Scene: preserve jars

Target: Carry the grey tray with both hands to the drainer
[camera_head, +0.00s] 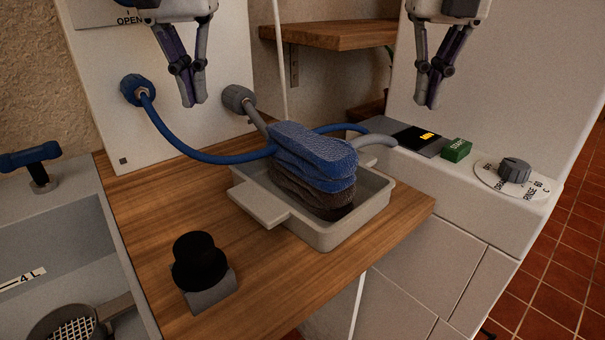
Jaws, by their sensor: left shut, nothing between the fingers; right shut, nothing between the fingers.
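The grey tray (330,234) stands on the wooden counter, with a flat handle tab (258,208) on its left side. A stack of folded cloths, blue (312,146) on top and dark brown (300,194) below, lies in it and hides much of its floor. My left gripper (194,104) is shut and empty, above and to the left of the tray. My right gripper (427,106) is shut and empty, above and to the right of the tray. Both are apart from it. I cannot make out a drainer for certain.
A blue hose (190,153) and a grey hose run behind the tray. A black knob (200,262) stands on the counter (150,205) at the front left. A white machine with a dial (514,170) and green button (456,150) is at right. A grey basin (60,245) is at left.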

